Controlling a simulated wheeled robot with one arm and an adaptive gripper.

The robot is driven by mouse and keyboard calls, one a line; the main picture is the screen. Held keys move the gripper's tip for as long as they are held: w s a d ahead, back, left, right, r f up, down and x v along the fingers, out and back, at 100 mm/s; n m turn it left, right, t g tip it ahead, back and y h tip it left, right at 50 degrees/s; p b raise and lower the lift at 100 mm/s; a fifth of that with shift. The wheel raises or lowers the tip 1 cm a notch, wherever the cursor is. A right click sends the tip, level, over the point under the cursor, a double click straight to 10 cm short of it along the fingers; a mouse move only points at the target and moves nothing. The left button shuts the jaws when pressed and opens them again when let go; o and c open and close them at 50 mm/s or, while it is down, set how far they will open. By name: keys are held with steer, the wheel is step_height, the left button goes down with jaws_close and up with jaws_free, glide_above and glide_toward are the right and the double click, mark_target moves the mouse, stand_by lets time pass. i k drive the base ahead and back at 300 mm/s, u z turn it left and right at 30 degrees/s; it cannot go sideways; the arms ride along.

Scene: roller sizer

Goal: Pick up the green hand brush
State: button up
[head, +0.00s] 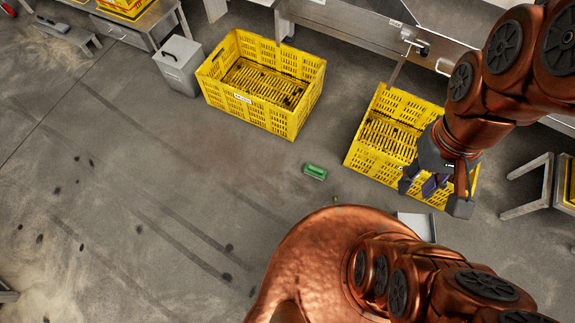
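The green hand brush (315,171) lies on the grey concrete floor near the middle of the head view, in the open between the two yellow crates. It is small, and its bristles cannot be made out. My gripper (433,196) is at the right, in front of the right yellow crate in the picture and well to the right of the brush. Its dark fingers are spread apart. Dark purple parts show between them, and I cannot tell whether these belong to the gripper. My gripper is not touching the brush.
A yellow slatted crate (243,106) stands behind the brush, and another yellow crate (365,160) stands to its right. A grey bin (180,68) is beside the first crate. A metal stand (527,210) is at the right. The floor left of the brush is clear.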

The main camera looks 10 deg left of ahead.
mark_target(314, 171)
steer(key=z, duration=0.75)
steer(key=k, duration=1.1)
steer(key=u, duration=1.2)
